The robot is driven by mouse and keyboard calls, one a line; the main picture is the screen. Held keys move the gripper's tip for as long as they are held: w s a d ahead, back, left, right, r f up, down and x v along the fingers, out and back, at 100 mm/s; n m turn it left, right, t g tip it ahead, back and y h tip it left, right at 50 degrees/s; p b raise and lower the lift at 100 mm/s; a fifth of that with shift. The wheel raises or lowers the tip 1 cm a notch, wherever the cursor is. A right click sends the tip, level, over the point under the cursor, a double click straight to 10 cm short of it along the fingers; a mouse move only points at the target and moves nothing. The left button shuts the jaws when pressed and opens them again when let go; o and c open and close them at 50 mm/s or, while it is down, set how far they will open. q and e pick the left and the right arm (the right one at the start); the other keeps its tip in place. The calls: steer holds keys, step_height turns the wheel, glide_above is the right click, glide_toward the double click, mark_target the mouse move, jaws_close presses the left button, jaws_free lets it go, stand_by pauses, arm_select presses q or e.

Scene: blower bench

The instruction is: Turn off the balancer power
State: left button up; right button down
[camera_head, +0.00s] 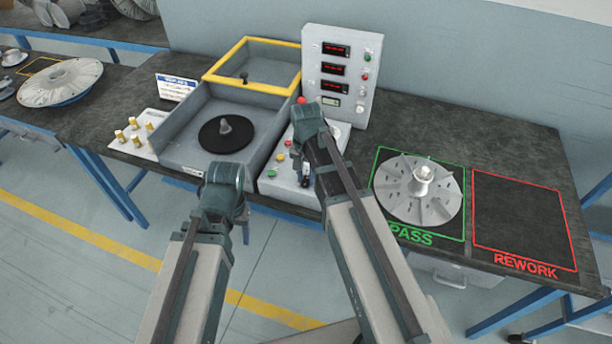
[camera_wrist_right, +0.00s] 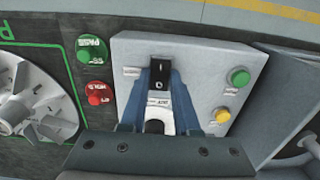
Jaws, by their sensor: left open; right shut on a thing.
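The balancer (camera_head: 215,130) stands mid-bench with a black disc and spindle in its bay. Its sloped grey control box (camera_head: 272,186) carries a black rocker switch (camera_wrist_right: 158,72), with a white O mark visible in the right wrist view. My right gripper (camera_wrist_right: 159,98) is shut on the switch, one blue finger on each side of it. In the head view my right gripper (camera_head: 305,174) is over the control box and its arm hides part of the box. My left gripper (camera_head: 226,184) is open in front of the balancer, and its fingertips are mostly hidden. Red displays (camera_head: 334,50) on the upright panel are lit.
A green button (camera_wrist_right: 240,77) and yellow button (camera_wrist_right: 222,115) sit beside the switch. A finned impeller (camera_head: 418,188) lies in the PASS area. The REWORK area (camera_head: 522,220) is empty.

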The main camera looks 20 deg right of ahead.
steer(key=shift+w+d+g+y, duration=0.15)
steer(key=shift+w+g+y, duration=0.3)
steer(key=shift+g, duration=0.15)
steer(key=shift+f+b, duration=0.1)
steer(key=shift+b, duration=0.2)
steer(key=shift+g+y, duration=0.35)
steer(key=shift+g, duration=0.25)
steer(key=shift+s, duration=0.15)
steer(key=c, duration=0.6)
jaws_free()
steer(key=shift+c, duration=0.2)
steer(key=shift+r, duration=0.2)
